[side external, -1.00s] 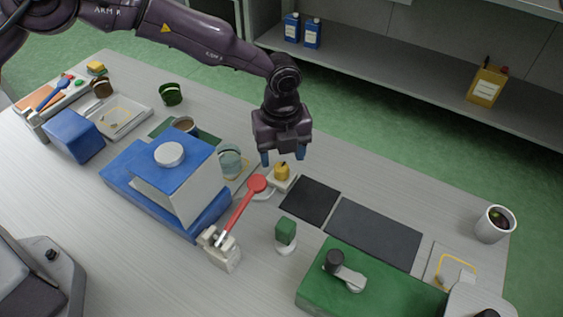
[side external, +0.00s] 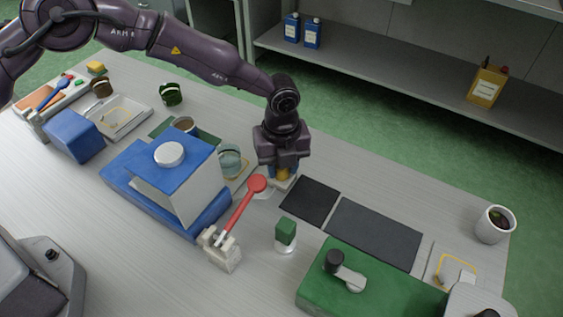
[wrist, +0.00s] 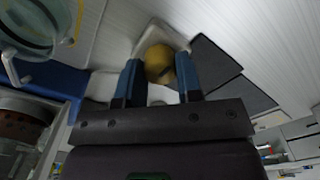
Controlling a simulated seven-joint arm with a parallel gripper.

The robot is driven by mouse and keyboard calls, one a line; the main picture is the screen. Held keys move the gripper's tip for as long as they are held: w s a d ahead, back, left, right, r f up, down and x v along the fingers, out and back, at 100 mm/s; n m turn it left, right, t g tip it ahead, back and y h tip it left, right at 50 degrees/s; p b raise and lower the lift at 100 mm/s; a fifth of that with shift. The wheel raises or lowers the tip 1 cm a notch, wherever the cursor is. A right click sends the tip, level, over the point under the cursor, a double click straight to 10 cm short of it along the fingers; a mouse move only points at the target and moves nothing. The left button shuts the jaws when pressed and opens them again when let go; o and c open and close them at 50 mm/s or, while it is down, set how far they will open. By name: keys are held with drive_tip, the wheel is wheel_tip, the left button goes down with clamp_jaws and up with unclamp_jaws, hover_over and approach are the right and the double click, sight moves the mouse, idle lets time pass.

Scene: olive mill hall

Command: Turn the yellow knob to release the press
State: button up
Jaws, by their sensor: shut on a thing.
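The yellow knob (side external: 283,174) sits on a small pale base (side external: 281,185) on the table, to the left of a black mat. In the wrist view the knob (wrist: 160,62) lies between the blue fingertips. My gripper (side external: 281,172) points down over the base and is shut on the knob; it also shows in the wrist view (wrist: 160,80). The fingers hide part of the knob in the side view. The press (side external: 180,178), a blue and grey block with a white round cap, stands left of the knob.
A red-handled lever (side external: 240,209) stands just in front of the knob. A glass jar (side external: 230,160) is close on its left. A green-capped shaker (side external: 286,236) and a green box (side external: 370,285) are nearer the camera. Dark flat mats (side external: 374,233) lie to the right.

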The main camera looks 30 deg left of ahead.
drive_tip(key=n, duration=0.4)
drive_tip(key=shift+n, duration=0.3)
drive_tip(key=n, duration=0.4)
drive_tip(key=shift+n, duration=0.3)
drive_tip(key=n, duration=0.4)
drive_tip(key=shift+n, duration=2.4)
drive_tip(key=o, duration=0.9)
drive_tip(key=shift+o, duration=0.2)
wheel_tip(320, 180, up, 13)
